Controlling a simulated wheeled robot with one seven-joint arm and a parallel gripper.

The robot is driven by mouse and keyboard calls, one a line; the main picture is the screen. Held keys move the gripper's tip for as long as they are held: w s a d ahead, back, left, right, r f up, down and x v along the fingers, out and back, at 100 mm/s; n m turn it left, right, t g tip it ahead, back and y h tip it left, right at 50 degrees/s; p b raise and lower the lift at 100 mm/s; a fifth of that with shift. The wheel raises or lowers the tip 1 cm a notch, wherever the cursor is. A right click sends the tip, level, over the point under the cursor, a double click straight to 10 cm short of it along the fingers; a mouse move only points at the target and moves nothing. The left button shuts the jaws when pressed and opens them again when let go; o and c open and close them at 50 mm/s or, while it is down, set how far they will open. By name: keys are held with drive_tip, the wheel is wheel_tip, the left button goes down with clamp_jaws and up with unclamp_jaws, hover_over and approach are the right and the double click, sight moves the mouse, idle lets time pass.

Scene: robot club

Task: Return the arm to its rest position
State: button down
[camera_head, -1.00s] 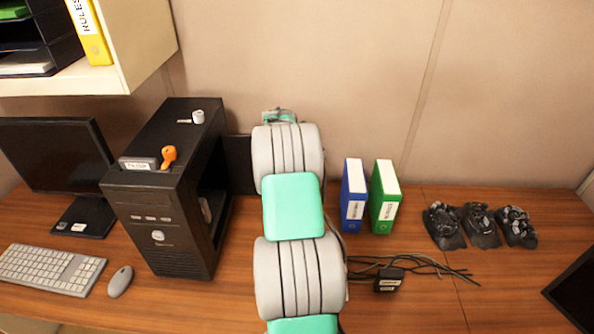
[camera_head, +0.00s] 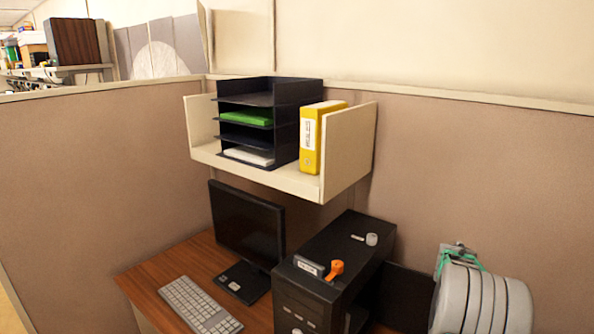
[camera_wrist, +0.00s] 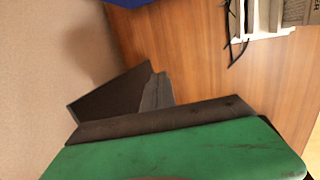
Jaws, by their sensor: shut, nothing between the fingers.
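My arm shows at the lower right of the head view as a grey, banded link with a green part at its top. Its lower part is cut off by the frame edge, and the fingers cannot be made out there. In the wrist view my gripper (camera_wrist: 150,92) shows its green body along the bottom and dark fingers beyond it. It is shut and empty, over or near a brown wooden desk (camera_wrist: 185,55) beside a beige wall (camera_wrist: 50,60). I cannot tell its exact height above the desk.
A black computer tower (camera_head: 330,262) stands left of my arm, with an orange item (camera_head: 335,268) on top. A monitor (camera_head: 246,228) and keyboard (camera_head: 200,306) are farther left. A wall shelf (camera_head: 347,150) holds stacked trays (camera_head: 287,125) and a yellow binder (camera_head: 310,148).

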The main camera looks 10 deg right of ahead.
drive_tip(key=s+a+f+m+g+y, duration=0.1)
drive_tip(key=s+a+f+m+y, duration=0.1)
drive_tip(key=s+a+m, duration=0.45)
drive_tip(key=s+a+f+m+g+y, duration=0.1)
drive_tip(key=s+a+m, duration=0.3)
drive_tip(key=a+m, duration=0.5)
drive_tip(key=a+r+n+t+b, duration=0.2)
drive_tip(key=a+r, duration=0.5)
drive_tip(key=a, duration=0.6)
drive_tip(key=a+r+n+t+b, duration=0.1)
drive_tip(key=a+r+n+t, duration=0.2)
drive_tip(key=a, duration=1)
wheel_tip(320, 180, up, 4)
drive_tip(key=n, duration=0.3)
drive_tip(key=shift+w+a+r+t+b, duration=0.15)
drive_tip(key=shift+a+r+t+b, duration=0.1)
drive_tip(key=shift+t+b, duration=0.15)
